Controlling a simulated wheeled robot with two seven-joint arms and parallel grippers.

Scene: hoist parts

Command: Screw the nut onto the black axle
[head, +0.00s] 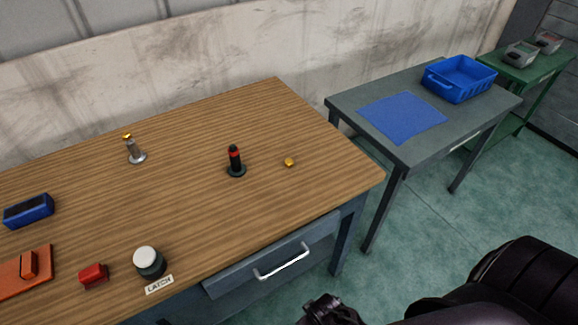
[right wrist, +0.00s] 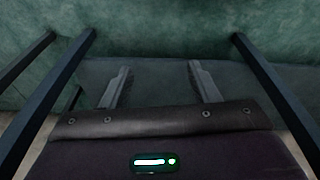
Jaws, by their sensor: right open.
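The black axle (head: 235,160) stands upright on a dark round base on the wooden table, with a red band near its top. A small gold nut (head: 289,162) lies on the table to its right, apart from it. A silver post (head: 136,152) stands further left with a gold piece (head: 127,136) at its top. My right gripper (right wrist: 160,72) is open and empty in the right wrist view, with its two fingers wide apart. My right arm shows at the bottom right of the head view, in front of the table and away from axle and nut. My left gripper is not in view.
The wooden table (head: 200,120) also holds a blue box (head: 29,211), an orange plate (head: 22,276), a red block (head: 93,275) and a white-topped knob (head: 148,262) by a LATCH label. A grey table (head: 345,104) with a blue tray (head: 459,80) stands right, across a gap.

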